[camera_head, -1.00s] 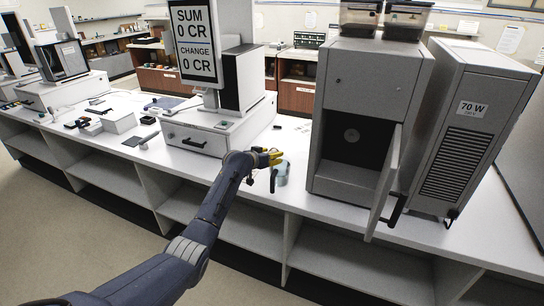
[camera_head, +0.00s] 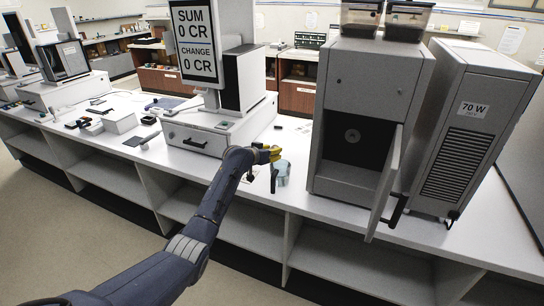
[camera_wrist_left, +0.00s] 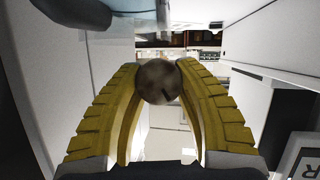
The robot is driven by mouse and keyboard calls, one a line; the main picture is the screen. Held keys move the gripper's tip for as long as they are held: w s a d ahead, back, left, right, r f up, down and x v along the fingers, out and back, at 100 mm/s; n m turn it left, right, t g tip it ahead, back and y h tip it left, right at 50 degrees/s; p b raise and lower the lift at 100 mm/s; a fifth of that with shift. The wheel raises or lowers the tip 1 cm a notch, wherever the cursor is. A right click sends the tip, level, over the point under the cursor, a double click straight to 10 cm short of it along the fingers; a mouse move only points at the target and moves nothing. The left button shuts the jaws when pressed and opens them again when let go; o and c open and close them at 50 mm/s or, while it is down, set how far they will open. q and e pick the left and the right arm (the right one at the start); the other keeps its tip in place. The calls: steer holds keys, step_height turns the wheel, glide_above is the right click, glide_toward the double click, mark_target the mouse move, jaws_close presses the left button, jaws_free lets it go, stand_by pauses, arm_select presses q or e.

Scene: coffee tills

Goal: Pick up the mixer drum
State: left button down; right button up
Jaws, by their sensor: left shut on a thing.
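A small grey-blue cylindrical vessel (camera_head: 283,174), which looks like the mixer drum, stands on the counter left of the open grey machine. A dark upright part, perhaps its handle, shows at its left side. My left gripper (camera_head: 273,153) has yellow fingers and is just above and left of the vessel. In the left wrist view the fingers of my left gripper (camera_wrist_left: 159,82) are closed on a round brown thing (camera_wrist_left: 158,82). I cannot tell whether this round thing belongs to the vessel. My right gripper is not in view.
The grey machine (camera_head: 370,80) stands right of the vessel, its door (camera_head: 388,185) swung open toward the front. A cash till (camera_head: 215,130) with a display stands to the left. A vented "70 W" unit (camera_head: 475,130) is at the right. The counter's front edge is close.

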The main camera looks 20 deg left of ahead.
arm_select(q)
step_height(320, 180, up, 18)
stand_by(0.5)
glide_above(272, 148)
steer(key=d, duration=0.2)
steer(key=f, duration=1)
steer(key=shift+s+a+f, duration=0.2)
steer(key=shift+s+f, duration=0.05)
steer(key=shift+f, duration=2.75)
steer(key=c, duration=0.9)
jaws_free()
